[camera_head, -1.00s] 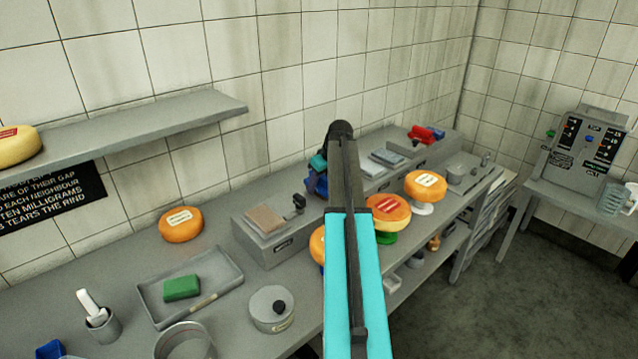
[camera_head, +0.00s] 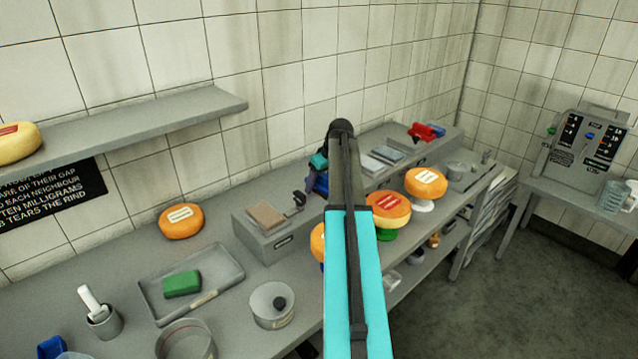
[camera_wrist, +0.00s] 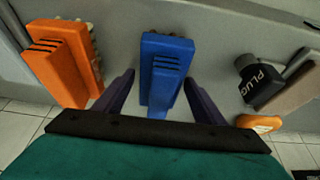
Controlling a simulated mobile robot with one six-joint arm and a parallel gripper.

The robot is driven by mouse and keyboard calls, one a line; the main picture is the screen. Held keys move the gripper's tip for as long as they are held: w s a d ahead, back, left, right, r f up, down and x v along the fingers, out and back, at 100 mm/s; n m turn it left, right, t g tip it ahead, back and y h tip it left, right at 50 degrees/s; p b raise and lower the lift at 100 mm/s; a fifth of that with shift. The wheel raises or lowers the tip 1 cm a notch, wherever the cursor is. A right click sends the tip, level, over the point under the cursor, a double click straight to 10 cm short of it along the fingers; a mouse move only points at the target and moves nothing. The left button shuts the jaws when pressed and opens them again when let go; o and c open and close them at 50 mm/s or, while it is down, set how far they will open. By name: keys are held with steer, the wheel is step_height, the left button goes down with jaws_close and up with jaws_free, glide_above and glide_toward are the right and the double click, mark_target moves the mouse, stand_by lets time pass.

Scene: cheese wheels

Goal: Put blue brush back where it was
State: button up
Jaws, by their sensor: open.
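The blue brush (camera_wrist: 166,70) stands out against the grey surface in the wrist view, between the two fingers of my gripper (camera_wrist: 158,92). The fingers are apart, with a visible gap on each side of the brush. An orange brush (camera_wrist: 62,62) is to the left, outside the left finger. In the head view my gripper (camera_head: 318,178) is at the back of the bench, mostly hidden behind my arm. A blue patch shows there, but I cannot tell brush from finger.
A dark plug (camera_wrist: 258,80) is right of the gripper in the wrist view. In the head view, cheese wheels (camera_head: 388,208) stand close to my arm on the right. A tray (camera_head: 225,262) with a green block (camera_head: 182,284) lies left. A wall shelf (camera_head: 130,128) overhangs the bench.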

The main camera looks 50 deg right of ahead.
steer(key=shift+r, duration=0.2)
steer(key=shift+b+v, duration=1.6)
steer(key=shift+v, duration=4.35)
steer(key=shift+s+f, duration=0.1)
steer(key=shift+s, duration=0.05)
